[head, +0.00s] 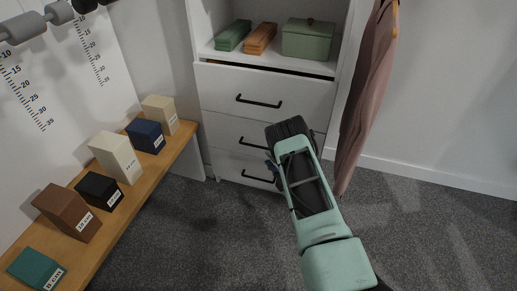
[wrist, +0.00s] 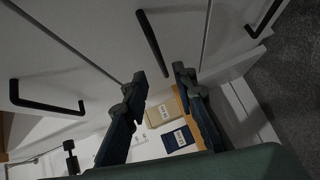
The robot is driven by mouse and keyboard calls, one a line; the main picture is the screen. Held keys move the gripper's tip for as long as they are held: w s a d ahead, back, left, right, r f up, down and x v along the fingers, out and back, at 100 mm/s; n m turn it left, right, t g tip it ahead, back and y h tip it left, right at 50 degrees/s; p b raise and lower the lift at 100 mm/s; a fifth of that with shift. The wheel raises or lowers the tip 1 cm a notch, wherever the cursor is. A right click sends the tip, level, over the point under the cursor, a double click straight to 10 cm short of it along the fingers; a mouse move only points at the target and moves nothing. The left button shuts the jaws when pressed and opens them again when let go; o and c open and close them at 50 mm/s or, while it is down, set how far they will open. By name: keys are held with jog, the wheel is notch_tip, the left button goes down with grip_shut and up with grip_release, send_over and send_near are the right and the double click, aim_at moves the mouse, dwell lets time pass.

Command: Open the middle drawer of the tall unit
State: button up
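The tall white unit (head: 207,45) stands at the back, with three drawers, each with a black bar handle. The middle drawer (head: 220,128) looks closed; its handle (head: 252,142) is partly covered by my arm on the right. In the wrist view, this handle (wrist: 152,42) lies just beyond the fingertips, roughly between their lines. My gripper (wrist: 161,78) is open and empty, its two fingers apart, and I see no contact with the handle. In the head view, my wrist hides most of the gripper.
The top drawer (head: 300,92) has a dark gap along its upper edge; the bottom drawer's handle (head: 258,176) is below. A wooden bench (head: 150,188) with several labelled blocks stands left. A pink cloth (head: 366,85) hangs right. The grey carpet (head: 215,235) in front is clear.

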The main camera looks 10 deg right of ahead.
aim_at(259, 147)
jog(key=shift+b+x, duration=1.7)
jog(key=shift+x, duration=3.5)
jog(key=shift+r, duration=0.1)
jog(key=shift+c, duration=0.2)
grip_shut()
